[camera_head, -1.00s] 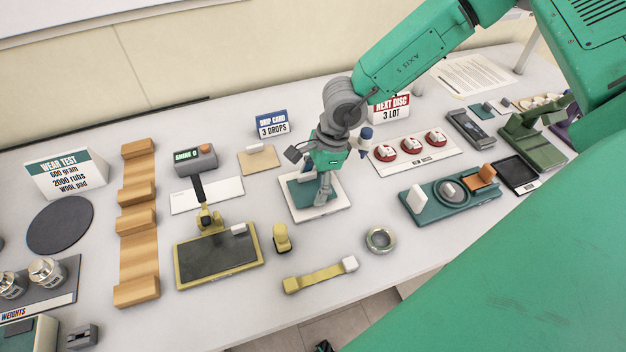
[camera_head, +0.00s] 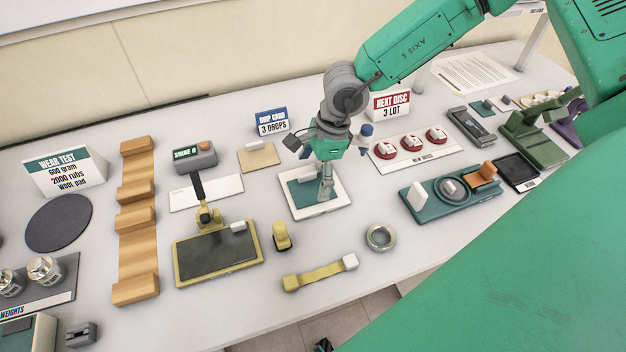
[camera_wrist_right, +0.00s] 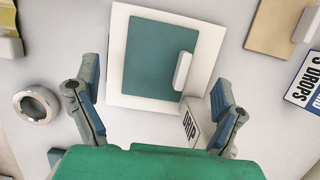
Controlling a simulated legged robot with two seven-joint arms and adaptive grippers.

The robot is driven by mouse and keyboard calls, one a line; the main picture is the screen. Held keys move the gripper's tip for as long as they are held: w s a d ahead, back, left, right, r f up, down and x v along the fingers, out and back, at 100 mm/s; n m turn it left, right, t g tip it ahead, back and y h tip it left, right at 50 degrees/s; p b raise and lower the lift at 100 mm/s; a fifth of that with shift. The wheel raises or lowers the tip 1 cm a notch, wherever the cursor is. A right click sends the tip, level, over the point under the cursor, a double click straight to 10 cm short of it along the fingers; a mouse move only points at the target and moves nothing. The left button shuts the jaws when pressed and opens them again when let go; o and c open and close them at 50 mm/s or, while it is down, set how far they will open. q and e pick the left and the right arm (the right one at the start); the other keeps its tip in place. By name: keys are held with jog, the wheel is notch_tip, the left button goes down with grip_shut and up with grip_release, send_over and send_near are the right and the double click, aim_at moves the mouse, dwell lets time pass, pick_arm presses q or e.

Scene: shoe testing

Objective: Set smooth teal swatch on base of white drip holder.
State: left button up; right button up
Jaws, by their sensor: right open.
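The teal swatch (camera_head: 301,190) lies flat on the white base of the drip holder (camera_head: 315,213). In the right wrist view the swatch (camera_wrist_right: 150,55) sits inside the white base's edges (camera_wrist_right: 117,60), with a white grip tab (camera_wrist_right: 183,70) on it. A white block marked DRIP (camera_wrist_right: 200,122) stands at the base's near right corner. My right gripper (camera_head: 326,194) is over the holder, with its fingers spread. In the wrist view its fingertips (camera_wrist_right: 155,90) are wide apart with nothing between them held. My left gripper is not in view.
A yellow-framed dark plate (camera_head: 218,257) is at left. A metal ring (camera_head: 380,238) and a teal fixture (camera_head: 450,196) are to the right.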

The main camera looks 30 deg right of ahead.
aim_at(313, 188)
notch_tip(313, 188, up, 7)
jog(key=shift+f, duration=0.1)
dwell(0.5)
